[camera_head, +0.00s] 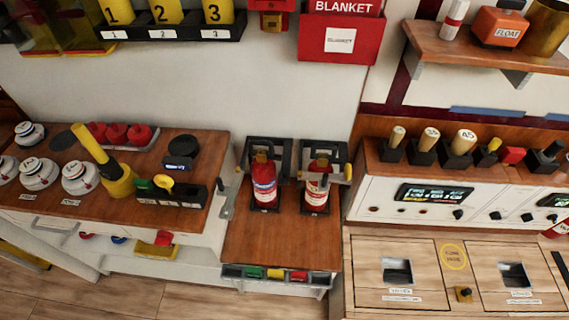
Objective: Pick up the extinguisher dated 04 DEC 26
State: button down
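Two small red extinguishers stand upright side by side in black brackets at the back of a low wooden-topped stand (275,245). The left extinguisher (265,190) has a blue and white label. The right extinguisher (315,195) has a mostly white label. The print on both is too small to read, so I cannot tell which is dated 04 DEC 26. A yellowish part crosses the top of each. My gripper is not in view.
The front of the stand's top is bare. A lower rail (275,273) holds coloured blocks. A cluttered wooden counter (110,200) is to the left, and a console (430,200) with knobs and handles is to the right. A red blanket box (340,40) hangs above.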

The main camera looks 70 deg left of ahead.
aim_at(263, 166)
jog(key=u, duration=1.95)
